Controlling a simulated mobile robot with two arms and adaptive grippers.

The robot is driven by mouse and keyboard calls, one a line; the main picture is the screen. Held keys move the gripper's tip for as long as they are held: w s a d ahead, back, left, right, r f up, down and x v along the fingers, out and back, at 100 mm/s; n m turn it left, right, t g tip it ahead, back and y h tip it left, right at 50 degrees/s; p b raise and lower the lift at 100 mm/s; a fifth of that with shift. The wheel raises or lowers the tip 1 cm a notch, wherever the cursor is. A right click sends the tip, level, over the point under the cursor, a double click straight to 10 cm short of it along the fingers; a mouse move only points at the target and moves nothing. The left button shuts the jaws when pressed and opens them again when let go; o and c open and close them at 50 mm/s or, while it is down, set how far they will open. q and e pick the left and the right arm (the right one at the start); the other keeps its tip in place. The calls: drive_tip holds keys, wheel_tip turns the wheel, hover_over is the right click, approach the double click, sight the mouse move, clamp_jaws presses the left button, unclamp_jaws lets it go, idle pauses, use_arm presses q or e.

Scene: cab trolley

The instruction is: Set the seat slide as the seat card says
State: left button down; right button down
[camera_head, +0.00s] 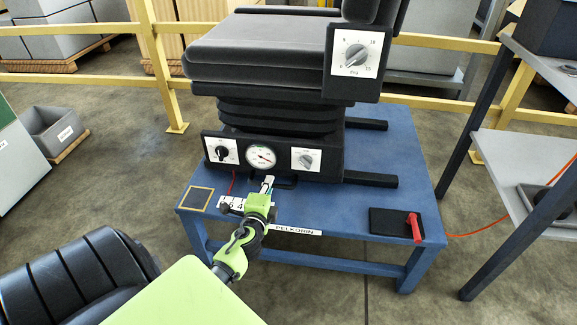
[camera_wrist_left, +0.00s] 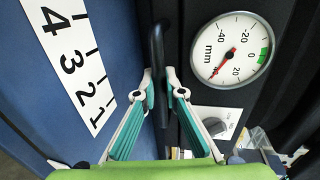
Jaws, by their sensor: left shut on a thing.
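The dark grey seat (camera_head: 262,50) stands on its black base on a blue table. My left gripper (camera_head: 268,183) is at the front of the base, its fingers shut on the black bar (camera_head: 287,183). In the left wrist view the fingers close on both sides of the upright-looking bar (camera_wrist_left: 156,50). A white scale strip (camera_head: 233,204) with numbers 1 to 4 lies beside it; it also shows in the left wrist view (camera_wrist_left: 72,62). The gripper hides part of the strip in the head view. I see no readable seat card. My right gripper is not in view.
The base front carries a round mm gauge (camera_head: 262,157), its red needle near 40 in the wrist view, between two knobs (camera_head: 221,152) (camera_head: 306,160). A larger dial (camera_head: 355,56) is above. A red-handled thing (camera_head: 415,227) lies on a black pad. A grey rack (camera_head: 520,170) stands right.

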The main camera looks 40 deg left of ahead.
use_arm(q)
drive_tip(key=shift+s+a, duration=0.5)
drive_tip(key=shift+a, duration=0.25)
drive_tip(key=c, duration=2.1)
unclamp_jaws()
drive_tip(key=shift+a, duration=0.1)
drive_tip(key=shift+s+d, duration=0.35)
drive_tip(key=shift+d, duration=0.15)
drive_tip(key=v, duration=1.1)
drive_tip(key=shift+a, duration=0.15)
